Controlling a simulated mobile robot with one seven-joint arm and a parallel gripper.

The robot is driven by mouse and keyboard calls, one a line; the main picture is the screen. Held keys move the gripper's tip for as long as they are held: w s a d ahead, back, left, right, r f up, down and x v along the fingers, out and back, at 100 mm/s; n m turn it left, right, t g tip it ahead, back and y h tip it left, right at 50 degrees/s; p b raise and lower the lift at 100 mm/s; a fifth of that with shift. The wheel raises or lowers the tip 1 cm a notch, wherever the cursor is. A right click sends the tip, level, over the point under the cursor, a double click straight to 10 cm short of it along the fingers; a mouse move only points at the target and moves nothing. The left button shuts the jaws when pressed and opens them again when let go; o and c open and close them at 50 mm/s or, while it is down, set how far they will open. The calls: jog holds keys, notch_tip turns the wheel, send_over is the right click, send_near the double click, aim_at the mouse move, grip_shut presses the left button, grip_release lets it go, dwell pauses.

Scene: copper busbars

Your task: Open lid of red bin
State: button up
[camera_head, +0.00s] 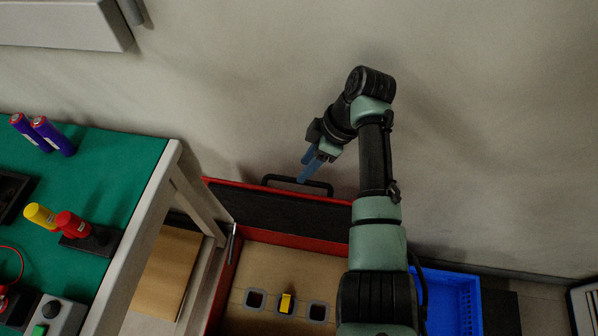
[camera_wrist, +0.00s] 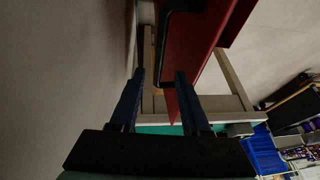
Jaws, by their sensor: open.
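The red bin (camera_head: 220,275) stands on the floor right of the green-topped table, and its inside is visible. Its lid (camera_head: 275,212) is raised at the back near the wall, with its dark inner face showing. A black handle (camera_head: 297,179) sticks up from the lid's top edge. My gripper (camera_head: 304,168) is open at the handle; contact cannot be told. In the wrist view, the red lid (camera_wrist: 190,50) and the black handle (camera_wrist: 164,35) lie just beyond and partly between the open fingers (camera_wrist: 160,75).
Inside the bin, a tan insert (camera_head: 262,270) has square holes, with a yellow piece (camera_head: 286,303) in the middle one. A blue crate (camera_head: 450,298) stands to the right. The green table (camera_head: 110,160) stands left, and the wall (camera_head: 480,140) is close behind the lid.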

aim_at(295, 180)
jog(key=shift+x, duration=2.2)
jog(key=shift+w, duration=0.1)
jog(key=shift+c, duration=0.2)
grip_shut()
